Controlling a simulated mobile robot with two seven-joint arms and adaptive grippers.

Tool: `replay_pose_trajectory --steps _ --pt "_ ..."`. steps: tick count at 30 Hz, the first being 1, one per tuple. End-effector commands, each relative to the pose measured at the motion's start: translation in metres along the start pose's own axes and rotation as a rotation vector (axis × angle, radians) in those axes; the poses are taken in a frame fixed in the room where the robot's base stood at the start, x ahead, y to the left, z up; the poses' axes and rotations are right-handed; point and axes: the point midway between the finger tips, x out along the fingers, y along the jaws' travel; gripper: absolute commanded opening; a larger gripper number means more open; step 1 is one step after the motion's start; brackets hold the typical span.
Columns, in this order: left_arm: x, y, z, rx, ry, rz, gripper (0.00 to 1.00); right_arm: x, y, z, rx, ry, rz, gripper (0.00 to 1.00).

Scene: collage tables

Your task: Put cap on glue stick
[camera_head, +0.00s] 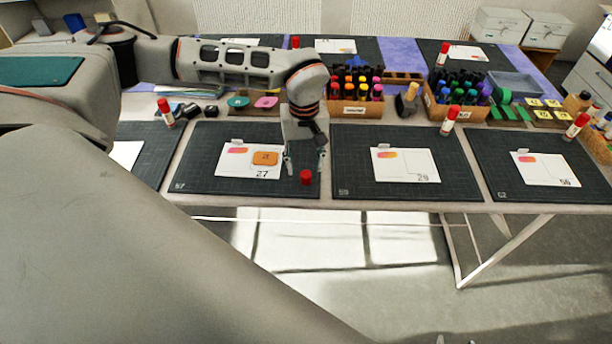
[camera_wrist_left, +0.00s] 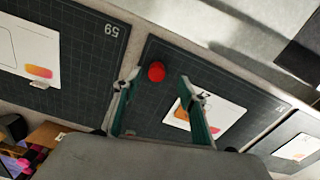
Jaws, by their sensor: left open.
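A small red cap (camera_head: 306,177) sits on the dark mat with a card marked 27, near the mat's front edge. In the left wrist view, the cap (camera_wrist_left: 156,71) shows ahead of and between the fingertips. My left gripper (camera_head: 305,168) is open and points down just behind the cap; its teal fingers also show in the left wrist view (camera_wrist_left: 158,79). I cannot tell whether they touch it. I cannot make out an uncapped glue stick; my left arm and gripper cover part of the table behind. My right gripper is not in view.
Red-topped glue sticks stand at the left (camera_head: 165,112), right of centre (camera_head: 449,121) and far right (camera_head: 577,126). A box of markers (camera_head: 357,107) is behind the gripper. The white card (camera_head: 248,172) lies left of the gripper. The table's front edge is close.

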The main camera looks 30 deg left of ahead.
Motion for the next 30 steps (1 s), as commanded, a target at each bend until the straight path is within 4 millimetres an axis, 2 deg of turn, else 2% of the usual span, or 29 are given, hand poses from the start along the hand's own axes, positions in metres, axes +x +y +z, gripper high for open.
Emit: replay_pose_trajectory --steps 6,9,21,22,26,30 --pt "0.033 0.004 -0.005 -0.001 -0.004 -0.004 0.42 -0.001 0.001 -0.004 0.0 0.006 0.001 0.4" --pt "0.042 0.004 -0.005 0.0 -0.002 -0.002 0.42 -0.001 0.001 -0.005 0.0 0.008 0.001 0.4" --pt "0.046 0.005 -0.005 0.0 -0.001 -0.001 0.42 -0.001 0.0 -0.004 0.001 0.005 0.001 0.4" --pt "0.046 0.005 -0.005 0.0 -0.001 -0.001 0.39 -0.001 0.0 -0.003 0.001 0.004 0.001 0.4" --pt "0.046 0.005 -0.005 0.0 -0.001 -0.001 0.16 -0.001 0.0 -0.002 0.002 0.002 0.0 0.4" --pt "0.046 0.005 -0.005 0.0 -0.001 -0.001 0.16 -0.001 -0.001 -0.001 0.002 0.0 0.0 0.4"
